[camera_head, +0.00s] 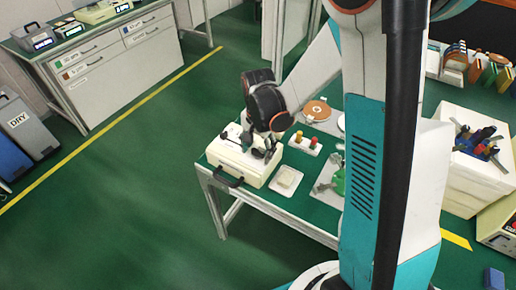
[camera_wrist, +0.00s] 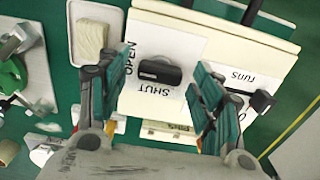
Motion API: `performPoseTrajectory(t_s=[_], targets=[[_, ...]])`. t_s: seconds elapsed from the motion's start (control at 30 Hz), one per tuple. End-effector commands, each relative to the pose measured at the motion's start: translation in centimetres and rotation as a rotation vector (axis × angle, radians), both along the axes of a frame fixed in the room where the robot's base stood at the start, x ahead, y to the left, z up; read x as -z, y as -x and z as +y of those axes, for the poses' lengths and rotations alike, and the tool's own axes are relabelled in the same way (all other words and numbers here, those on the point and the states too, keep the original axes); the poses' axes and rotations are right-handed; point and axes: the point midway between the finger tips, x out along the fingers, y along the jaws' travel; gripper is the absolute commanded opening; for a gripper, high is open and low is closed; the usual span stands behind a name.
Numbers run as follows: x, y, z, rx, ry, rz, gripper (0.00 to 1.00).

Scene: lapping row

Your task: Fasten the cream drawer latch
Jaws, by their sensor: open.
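The cream drawer box (camera_head: 236,166) stands on the corner of the green bench, with a black handle on its front. In the wrist view its cream top (camera_wrist: 215,22) carries a white label marked OPEN and SHUT. A short black latch knob (camera_wrist: 160,72) lies on this label, its long side roughly across the picture. OPEN reads to its left and SHUT below it. My gripper (camera_wrist: 157,90) is open above the box top, one finger on each side of the knob, with gaps showing. In the head view my gripper (camera_head: 262,152) hides part of the top.
A shallow tray with a pale block (camera_head: 286,180) stands beside the box. Red and yellow knobs (camera_head: 306,140), an orange disc (camera_head: 317,110) and a green object (camera_head: 339,182) lie farther along the bench. A second black fitting (camera_wrist: 262,102) is near the right finger. Green floor is clear left.

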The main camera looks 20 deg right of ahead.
Motion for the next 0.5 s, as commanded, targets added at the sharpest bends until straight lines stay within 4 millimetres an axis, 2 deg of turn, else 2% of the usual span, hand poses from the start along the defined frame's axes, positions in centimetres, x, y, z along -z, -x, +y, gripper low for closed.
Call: performPoseTrajectory(t_s=[0.03,0.2,0.23,0.5], targets=[[-0.01,0.00,0.00,0.000,0.000,0.000,0.58],[-0.02,0.00,0.00,0.000,0.000,0.000,0.19],[-0.02,0.00,0.00,0.000,0.000,0.000,0.16],[-0.01,0.01,0.00,-0.011,0.000,0.000,0.16]])
